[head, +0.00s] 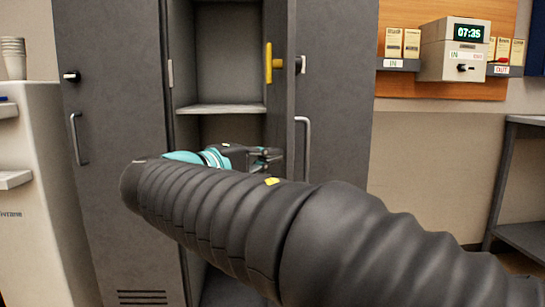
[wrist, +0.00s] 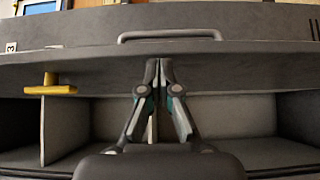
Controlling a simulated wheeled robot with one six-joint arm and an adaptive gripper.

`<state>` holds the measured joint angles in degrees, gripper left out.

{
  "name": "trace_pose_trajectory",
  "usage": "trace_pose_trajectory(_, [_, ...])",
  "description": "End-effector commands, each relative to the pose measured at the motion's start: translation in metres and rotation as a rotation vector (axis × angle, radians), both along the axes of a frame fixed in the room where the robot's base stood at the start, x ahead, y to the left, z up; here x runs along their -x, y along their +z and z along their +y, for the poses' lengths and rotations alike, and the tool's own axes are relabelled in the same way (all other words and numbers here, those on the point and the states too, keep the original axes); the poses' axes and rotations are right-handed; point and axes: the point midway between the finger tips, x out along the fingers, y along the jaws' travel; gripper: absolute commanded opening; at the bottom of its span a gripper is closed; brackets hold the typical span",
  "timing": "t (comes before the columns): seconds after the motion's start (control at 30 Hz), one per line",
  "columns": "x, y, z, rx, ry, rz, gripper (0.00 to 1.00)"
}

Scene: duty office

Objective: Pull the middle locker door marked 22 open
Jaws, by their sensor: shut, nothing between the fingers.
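The middle locker door (head: 282,110) stands swung well out, seen nearly edge-on, with its inner face towards the open compartment. A yellow latch piece (head: 268,62) is on its inner side and also shows in the wrist view (wrist: 50,88). A bar handle (head: 302,148) sticks out beyond its edge; it also shows in the wrist view (wrist: 170,35). No number 22 is legible. My gripper (head: 268,155) is shut and empty at the door's inner side. In the wrist view its fingertips (wrist: 159,65) meet the door's edge area; contact is unclear.
The locker's inside has a shelf (head: 222,108) behind my gripper. A shut locker door (head: 115,120) with a handle is at the left. A white cabinet (head: 35,190) with cups stands far left. A time clock (head: 455,50) and a grey table (head: 525,120) are at the right.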

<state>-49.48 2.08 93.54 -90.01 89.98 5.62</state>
Motion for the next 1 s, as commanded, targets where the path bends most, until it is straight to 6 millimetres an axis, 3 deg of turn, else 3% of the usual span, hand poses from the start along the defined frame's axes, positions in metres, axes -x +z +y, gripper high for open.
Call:
trace_pose_trajectory(0.17, [0.0,0.001,0.012,0.002,-0.004,0.001,0.0])
trace_pose_trajectory(0.3, [0.001,0.002,0.033,0.003,-0.01,0.003,0.0])
trace_pose_trajectory(0.7, [0.066,0.001,0.077,0.0,-0.009,0.0,0.0])
trace_pose_trajectory(1.0, [0.081,-0.001,0.093,0.004,0.006,0.009,0.0])
